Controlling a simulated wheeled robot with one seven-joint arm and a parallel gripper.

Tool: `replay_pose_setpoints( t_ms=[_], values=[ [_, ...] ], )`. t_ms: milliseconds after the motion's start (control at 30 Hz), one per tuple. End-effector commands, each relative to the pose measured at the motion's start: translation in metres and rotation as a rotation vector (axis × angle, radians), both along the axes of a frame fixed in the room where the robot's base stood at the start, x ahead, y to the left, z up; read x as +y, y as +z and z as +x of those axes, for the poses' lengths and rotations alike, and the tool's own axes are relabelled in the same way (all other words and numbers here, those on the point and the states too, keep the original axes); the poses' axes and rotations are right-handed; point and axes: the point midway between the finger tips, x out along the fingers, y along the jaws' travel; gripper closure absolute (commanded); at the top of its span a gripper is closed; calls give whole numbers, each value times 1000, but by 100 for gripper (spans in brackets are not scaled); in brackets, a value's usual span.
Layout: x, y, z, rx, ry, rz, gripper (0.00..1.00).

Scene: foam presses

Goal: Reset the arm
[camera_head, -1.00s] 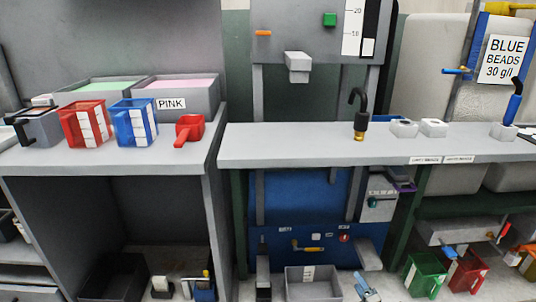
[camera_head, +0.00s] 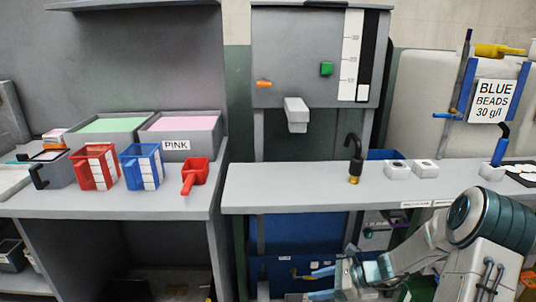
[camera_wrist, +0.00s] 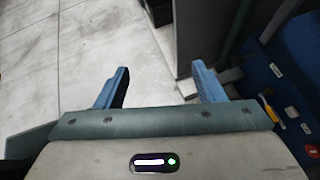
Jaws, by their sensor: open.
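My gripper (camera_head: 320,282) is at the lower middle right of the head view, below the front edge of the right-hand bench. Its blue fingers point left. In the wrist view my gripper (camera_wrist: 160,76) shows both blue fingers spread apart with nothing between them, over pale floor. My arm reaches in from the lower right of the head view, in front of the blue lower press body.
The grey bench (camera_head: 280,190) holds a black nozzle (camera_head: 354,160) and small white blocks (camera_head: 397,169). The left bench holds a red jug (camera_head: 95,167), a blue jug (camera_head: 142,166) and a red scoop (camera_head: 195,174). A dark post (camera_wrist: 183,40) stands beside clear floor.

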Motion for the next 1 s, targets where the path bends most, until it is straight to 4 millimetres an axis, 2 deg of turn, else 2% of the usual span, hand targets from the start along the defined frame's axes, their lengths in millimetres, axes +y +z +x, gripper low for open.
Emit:
replay_pose_setpoints(
  t_ms=[33, 433, 667, 1000],
  values=[
    [6, 25, -8, -40, 71, -60, 37],
    [25, 147, -84, -345, 615, -476, 37],
    [24, 216, -127, -518, 909, -688, 37],
    [10, 311, -188, -770, 1310, -969, 37]
  ],
)
